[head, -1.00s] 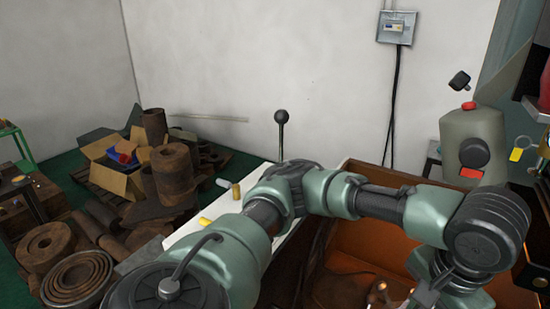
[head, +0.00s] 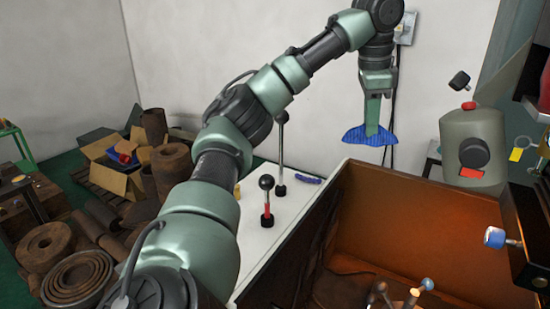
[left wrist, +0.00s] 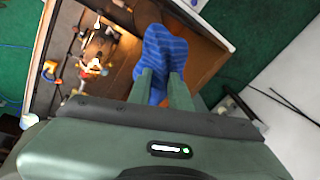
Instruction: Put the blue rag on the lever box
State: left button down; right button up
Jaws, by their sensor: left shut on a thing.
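The blue rag (head: 370,137) is striped and hangs bunched from my left gripper (head: 373,122), raised in the air beyond the far side of the brown bin. My left gripper is shut on it; the left wrist view also shows the rag (left wrist: 165,50) between and beyond the fingers. The lever box (head: 255,225) has a white top with two upright black-knobbed levers, one taller and one with a red lower part. The rag is above and to the right of this top in the picture, apart from it. My left arm covers part of the box's left side.
The deep brown bin (head: 440,195) is open, right of the lever box. A small dark blue object (head: 308,180) lies at the box top's far right. A grey-green machine part (head: 473,140) stands at right. Boxes and rusty rolls (head: 172,165) are heaped at left.

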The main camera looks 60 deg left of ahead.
aim_at(276, 174)
jog(key=k+j, duration=0.15)
jog(key=j, duration=0.2)
jog(key=k+j, duration=0.1)
jog(key=j, duration=0.3)
jog(key=k+j, duration=0.15)
jog(key=j, duration=0.2)
